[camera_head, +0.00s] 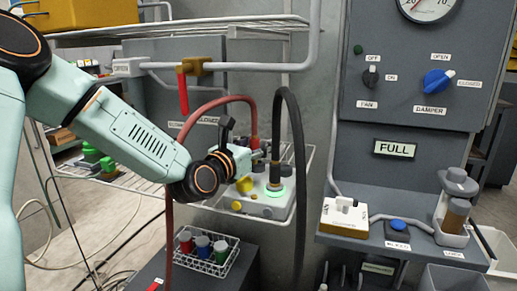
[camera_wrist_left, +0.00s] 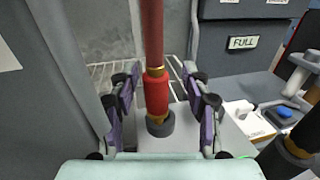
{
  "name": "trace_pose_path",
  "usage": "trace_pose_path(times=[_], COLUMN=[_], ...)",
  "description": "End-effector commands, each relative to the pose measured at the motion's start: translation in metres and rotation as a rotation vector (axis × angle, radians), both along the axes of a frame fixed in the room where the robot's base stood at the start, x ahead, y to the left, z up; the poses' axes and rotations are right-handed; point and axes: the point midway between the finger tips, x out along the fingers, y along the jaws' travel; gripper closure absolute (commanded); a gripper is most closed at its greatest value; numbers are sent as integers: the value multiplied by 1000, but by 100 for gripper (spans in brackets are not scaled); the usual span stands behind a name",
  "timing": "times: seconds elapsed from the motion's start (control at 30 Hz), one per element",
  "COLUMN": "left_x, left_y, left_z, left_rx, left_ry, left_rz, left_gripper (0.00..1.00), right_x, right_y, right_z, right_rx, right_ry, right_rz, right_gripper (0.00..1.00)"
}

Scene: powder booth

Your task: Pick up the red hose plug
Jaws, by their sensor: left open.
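The red hose plug (camera_wrist_left: 157,95) stands upright in the wrist view, with brass-coloured bands and a dark socket collar (camera_wrist_left: 160,124) at its lower end. The red hose (camera_wrist_left: 152,25) rises from its top. My left gripper (camera_wrist_left: 160,98) is open, with one finger on each side of the plug and a visible gap on both sides. In the head view my left gripper (camera_head: 248,156) is beside the lower end of the red hose (camera_head: 221,100), over the grey unit (camera_head: 265,208). The plug is partly hidden there by the gripper. My right gripper is not in view.
A black hose (camera_head: 299,150) comes down close to the right of my gripper, into a green-ringed socket (camera_head: 275,190). A wire basket (camera_head: 207,253) with coloured containers stands below. A grey control panel (camera_head: 416,75) is at the right. A red-handled valve (camera_head: 183,92) hangs from a pipe above.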

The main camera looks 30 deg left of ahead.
Motion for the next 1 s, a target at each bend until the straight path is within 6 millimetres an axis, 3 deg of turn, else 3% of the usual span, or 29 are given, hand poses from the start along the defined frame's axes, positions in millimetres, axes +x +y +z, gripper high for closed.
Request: trace_pose_path(times=[0.07,0.63,1.0], left_x=[-1,-1,0], left_y=[0,0,0], left_z=[0,0,0], left_rx=[-1,-1,-1], left_ry=[-1,1,0], left_rz=[0,0,0], left_gripper=[52,99,100], right_x=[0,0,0], right_y=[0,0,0], right_z=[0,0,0], right_rx=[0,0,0], right_ry=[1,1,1], right_rz=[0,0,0], right_gripper=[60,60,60])
